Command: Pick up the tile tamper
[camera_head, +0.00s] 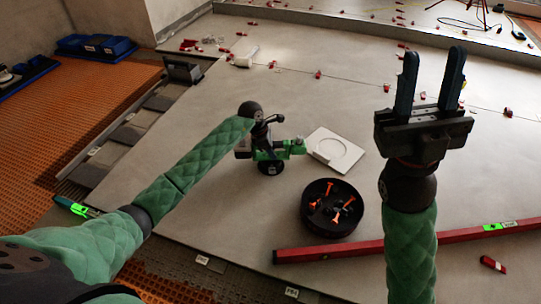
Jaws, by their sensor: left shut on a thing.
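The tile tamper (268,155), green and black with a dark round base, is over the large grey tile floor near the middle of the camera_head view. My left gripper (259,142) is shut on it, and its wrist and jaws hide part of the tool. I cannot tell whether the base touches the floor. My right gripper (429,82) is raised at the right, its two blue-black fingers pointing up and apart, with nothing between them.
A white plate with a round recess (322,148) lies just right of the tamper. A black round tub (318,224) holds orange-handled pieces. A long red level (440,237) crosses the front right. Red clips (492,264) dot the floor; blue crates (97,47) stand back left.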

